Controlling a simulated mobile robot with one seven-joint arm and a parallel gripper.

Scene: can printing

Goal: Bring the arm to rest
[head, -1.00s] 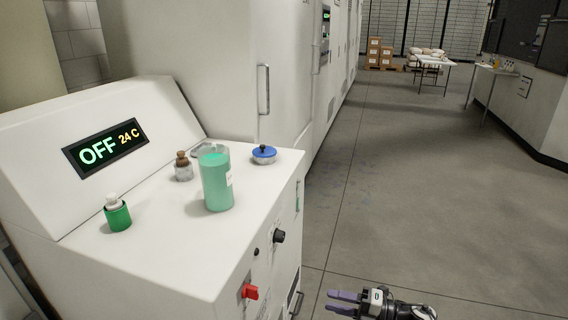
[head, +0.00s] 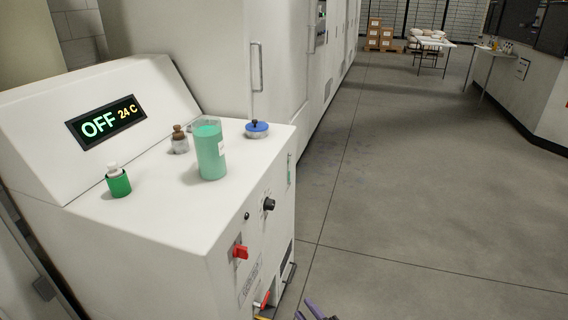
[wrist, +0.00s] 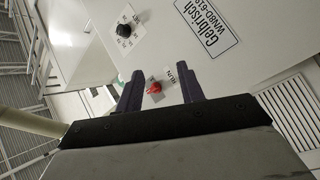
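My gripper (head: 316,311) shows only as purple fingertips at the bottom edge of the head view, in front of the white machine's right side. The rest of my arm is out of that view. In the wrist view my gripper (wrist: 160,82) has its two dark fingers spread apart with nothing held between them. A red knob (wrist: 154,88) on a white panel appears in the gap, beyond the fingers. I cannot tell the exact distance to it.
The white machine (head: 165,220) carries a green container (head: 210,152), a small green bottle (head: 118,182), a brown-topped jar (head: 179,140) and a blue-lidded dish (head: 257,130). A red switch (head: 240,252) and black knob (head: 269,204) stick out. The floor (head: 430,190) at right is clear.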

